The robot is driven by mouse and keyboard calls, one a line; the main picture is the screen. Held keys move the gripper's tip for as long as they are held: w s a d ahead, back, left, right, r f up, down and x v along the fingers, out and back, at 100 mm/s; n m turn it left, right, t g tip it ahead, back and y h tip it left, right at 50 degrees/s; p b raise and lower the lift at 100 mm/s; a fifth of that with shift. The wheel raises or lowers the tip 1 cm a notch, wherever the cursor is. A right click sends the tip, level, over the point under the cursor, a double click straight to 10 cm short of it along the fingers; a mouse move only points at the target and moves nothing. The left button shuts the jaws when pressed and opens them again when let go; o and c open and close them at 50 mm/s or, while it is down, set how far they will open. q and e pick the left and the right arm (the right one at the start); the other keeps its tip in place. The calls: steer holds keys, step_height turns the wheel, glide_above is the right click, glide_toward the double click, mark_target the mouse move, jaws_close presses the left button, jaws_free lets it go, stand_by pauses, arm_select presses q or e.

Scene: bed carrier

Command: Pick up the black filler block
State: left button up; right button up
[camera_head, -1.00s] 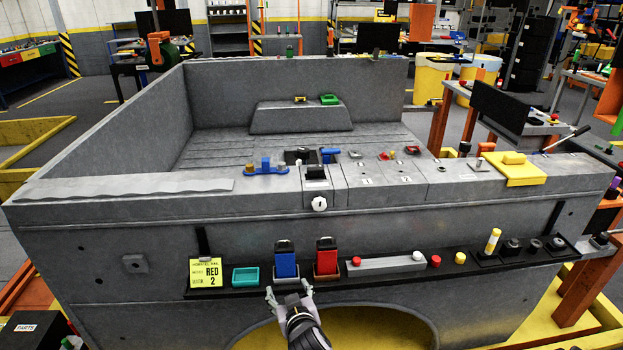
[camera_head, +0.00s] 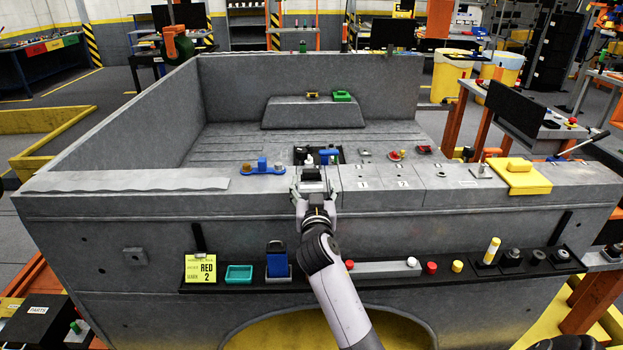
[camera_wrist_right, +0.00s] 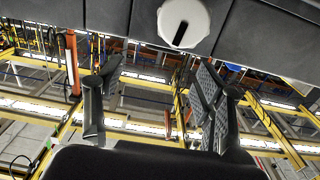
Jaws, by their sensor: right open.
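A black block (camera_head: 311,174), which looks like the filler block, sits in the front ledge of the grey bed (camera_head: 120,205). My right gripper (camera_head: 315,190) is raised in front of it, fingers open on either side of the ledge front. In the right wrist view my open right gripper (camera_wrist_right: 155,85) has nothing between its fingers. A white round knob with a dark slot (camera_wrist_right: 183,22) shows ahead of them in that view. In the head view the gripper covers this knob. Whether the fingers touch the block cannot be told.
A black shelf (camera_head: 375,281) along the bed's front holds a teal tray (camera_head: 239,274), a blue block (camera_head: 277,261) and several small parts. A blue fixture (camera_head: 263,167) and a yellow plate (camera_head: 522,177) lie on the ledge. My right arm crosses the shelf.

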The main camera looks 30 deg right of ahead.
mark_target(311, 173)
steer(key=shift+x, duration=0.9)
steer(key=shift+p+x, duration=0.75)
steer(key=shift+x, duration=1.6)
arm_select(q)
steer(key=shift+s+d+r, duration=0.1)
steer(key=shift+d+r, duration=0.1)
steer(key=shift+r, duration=0.25)
steer(key=shift+s+d+r, duration=0.1)
steer(key=shift+d+r, duration=0.1)
steer(key=shift+r, duration=0.2)
arm_select(e)
steer(key=shift+a+f, duration=0.15)
steer(key=shift+a, duration=0.05)
steer(key=c, duration=0.4)
arm_select(q)
steer(key=shift+a, duration=0.2)
arm_select(e)
steer(key=c, duration=0.8)
